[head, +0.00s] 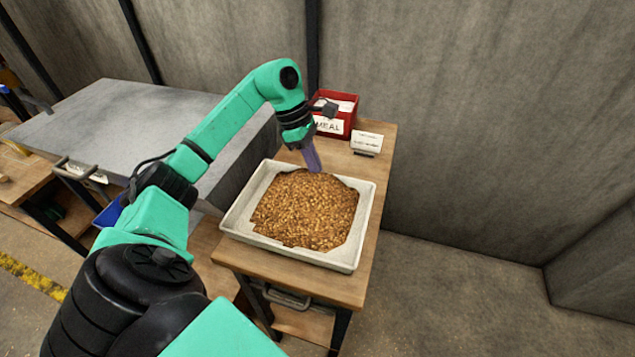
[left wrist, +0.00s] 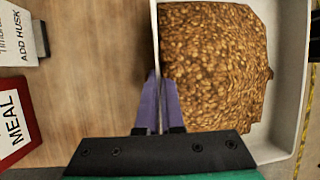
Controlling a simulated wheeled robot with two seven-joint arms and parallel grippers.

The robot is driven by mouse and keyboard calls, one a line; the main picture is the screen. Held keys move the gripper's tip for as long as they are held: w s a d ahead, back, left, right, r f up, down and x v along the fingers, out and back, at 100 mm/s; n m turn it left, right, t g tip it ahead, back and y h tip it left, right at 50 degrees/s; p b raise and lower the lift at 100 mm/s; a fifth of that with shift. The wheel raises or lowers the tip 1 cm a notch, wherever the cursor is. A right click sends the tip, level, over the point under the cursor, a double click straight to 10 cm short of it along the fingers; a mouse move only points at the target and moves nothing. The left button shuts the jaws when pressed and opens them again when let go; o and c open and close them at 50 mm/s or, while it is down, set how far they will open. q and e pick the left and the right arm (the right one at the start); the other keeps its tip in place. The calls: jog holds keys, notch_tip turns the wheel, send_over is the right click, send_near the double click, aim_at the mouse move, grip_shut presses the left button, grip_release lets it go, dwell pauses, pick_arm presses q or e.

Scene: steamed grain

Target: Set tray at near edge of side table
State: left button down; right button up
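The tray (head: 357,235) is a shallow pale rectangular tray filled with brown grain (head: 305,210). It is on or just over the wooden side table (head: 330,285), with a strip of bare wood in front of its near wall. My left gripper (head: 313,160) reaches down at the tray's far wall. In the left wrist view its purple fingers (left wrist: 160,100) lie one on each side of the tray's thin wall (left wrist: 155,40), closed on it. The grain (left wrist: 215,65) is to the right of the fingers there. My right gripper is not in view.
A red bin (head: 335,113) labelled MEAL and a small white sign (head: 367,143) stand at the table's back. A large grey worktop (head: 120,120) is at the left, with a blue bin (head: 108,213) below. Grey walls stand behind; floor at the right is clear.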

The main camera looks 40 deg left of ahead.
pick_arm(q)
notch_tip(320, 180, down, 4)
jog(key=shift+d+r, duration=0.1)
jog(key=shift+r, duration=0.15)
jog(key=shift+f, duration=0.3)
jog(key=c, duration=1.1)
grip_release()
jog(key=shift+o, duration=0.2)
jog(key=v, duration=1.2)
jog(key=shift+b, duration=0.45)
